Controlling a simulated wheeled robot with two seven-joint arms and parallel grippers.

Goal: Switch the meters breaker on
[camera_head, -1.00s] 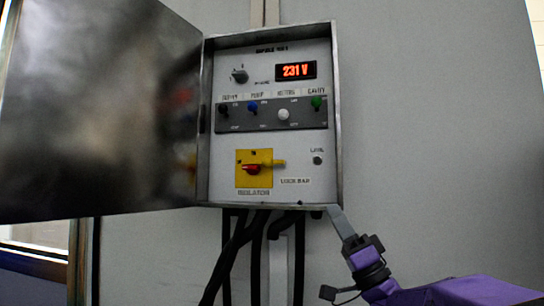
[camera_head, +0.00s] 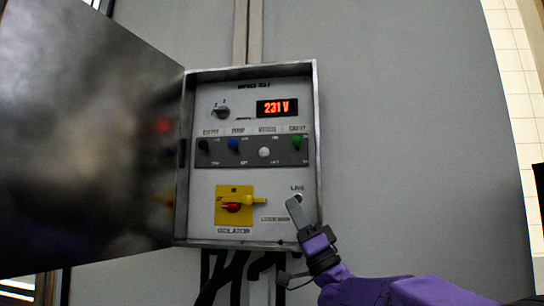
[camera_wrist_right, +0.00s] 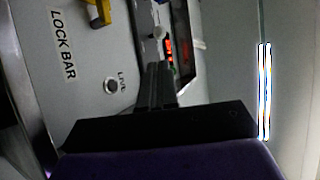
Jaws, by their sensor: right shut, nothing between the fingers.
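The open breaker box shows a row of coloured levers on a grey strip (camera_head: 252,161). The white lever (camera_head: 264,152) stands under the label that seems to read METERS and sits lower than its neighbours. It also shows in the wrist view as a small white knob (camera_wrist_right: 159,32) beyond my fingers. The black lever (camera_head: 204,145), blue lever (camera_head: 234,145) and green lever (camera_head: 297,142) sit higher. My right gripper (camera_head: 294,204) is shut and empty, in front of the panel's lower right corner, below the white lever. My left gripper is out of view.
The metal door (camera_head: 85,140) hangs open to the left. A yellow isolator with a red handle (camera_head: 232,206) is at lower left, and a display (camera_head: 277,107) reads 231 V. The LIVE indicator (camera_wrist_right: 111,86) is close to my fingers. Cables hang below the box.

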